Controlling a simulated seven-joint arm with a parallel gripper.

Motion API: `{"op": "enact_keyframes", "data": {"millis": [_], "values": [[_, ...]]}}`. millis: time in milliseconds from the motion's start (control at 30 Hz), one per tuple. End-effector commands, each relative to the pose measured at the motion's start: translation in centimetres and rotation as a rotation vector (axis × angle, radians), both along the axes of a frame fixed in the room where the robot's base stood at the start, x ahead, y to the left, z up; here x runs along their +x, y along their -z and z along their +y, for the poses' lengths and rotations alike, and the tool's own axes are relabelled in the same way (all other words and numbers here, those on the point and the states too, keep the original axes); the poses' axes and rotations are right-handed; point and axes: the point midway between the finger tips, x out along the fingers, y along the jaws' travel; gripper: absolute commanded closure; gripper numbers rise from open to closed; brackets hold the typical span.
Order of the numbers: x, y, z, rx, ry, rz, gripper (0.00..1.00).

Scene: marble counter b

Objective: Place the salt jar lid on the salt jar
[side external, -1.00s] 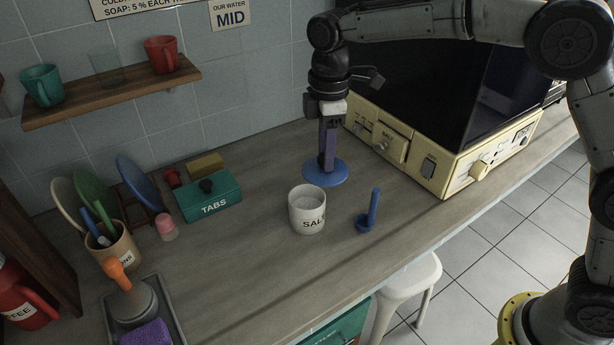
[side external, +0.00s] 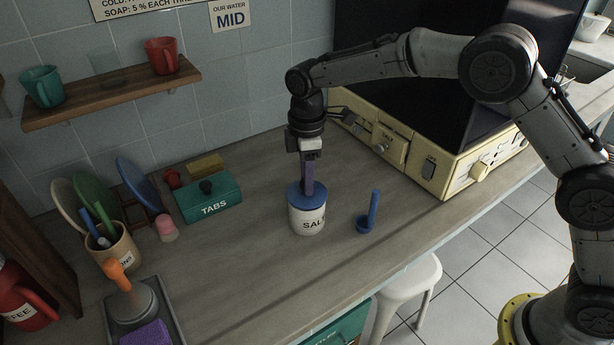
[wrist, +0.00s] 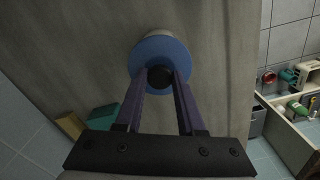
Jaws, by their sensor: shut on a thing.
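The white salt jar (side external: 308,221), marked "SAL" in the part that shows, stands upright on the counter. The blue round lid (side external: 300,199) is at the jar's mouth in the side view and covers the opening. I cannot tell whether it is fully seated. In the wrist view the lid (wrist: 148,54) hides most of the jar (wrist: 153,33), whose pale edge shows beyond it. My gripper (side external: 308,190) points down from above and is shut on the lid's dark knob (wrist: 160,77), with its purple fingers on either side.
A blue upright handle with a round base (side external: 368,217) stands just right of the jar. A green TABS box (side external: 209,199) is to the left, and a cream machine (side external: 430,155) is behind right. The counter in front of the jar is clear.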

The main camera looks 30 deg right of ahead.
Motion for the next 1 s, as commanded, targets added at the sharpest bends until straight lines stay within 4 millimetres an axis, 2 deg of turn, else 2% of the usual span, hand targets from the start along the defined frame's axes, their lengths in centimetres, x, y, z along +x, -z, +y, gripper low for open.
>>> {"op": "enact_keyframes", "data": {"millis": [467, 500, 633, 667, 1000], "values": [[0.0, 1.2, 0.0, -0.001, 0.000, 0.001, 1.00], [0.0, 1.2, 0.0, -0.001, 0.000, 0.001, 0.58], [0.0, 1.1, 0.0, 0.000, 0.000, 0.000, 0.35], [0.0, 1.1, 0.0, 0.000, 0.000, 0.000, 0.32], [0.0, 0.8, 0.0, 0.001, 0.000, -0.001, 0.32]]}}
